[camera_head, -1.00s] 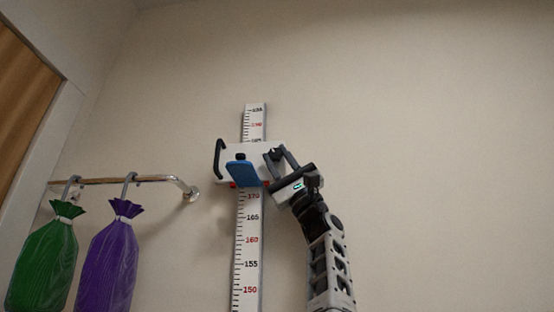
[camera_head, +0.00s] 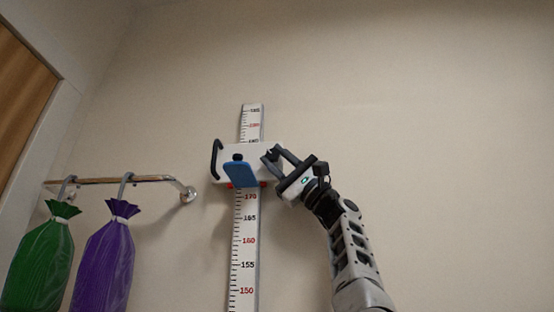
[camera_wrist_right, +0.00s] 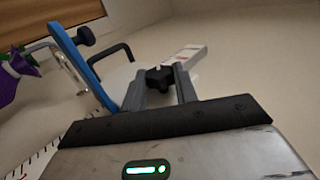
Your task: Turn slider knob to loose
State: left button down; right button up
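The slider (camera_head: 225,160) is a white block on the white height scale (camera_head: 246,240), with a blue paddle (camera_head: 240,174) at its front. A black lobed knob (camera_wrist_right: 160,78) with a small white mark sits at the slider's right side. My right gripper (camera_head: 275,152) reaches it from the right. In the right wrist view the fingers of that gripper (camera_wrist_right: 160,80) stand apart on either side of the knob, with the knob between their tips. I cannot tell whether either finger touches it. My left gripper is not in view.
A metal rail (camera_head: 120,180) holds a green bag (camera_head: 38,260) and a purple bag (camera_head: 104,260). The wall at right is bare.

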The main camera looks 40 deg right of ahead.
aim_at(276, 160)
jog(key=shift+o, duration=0.8)
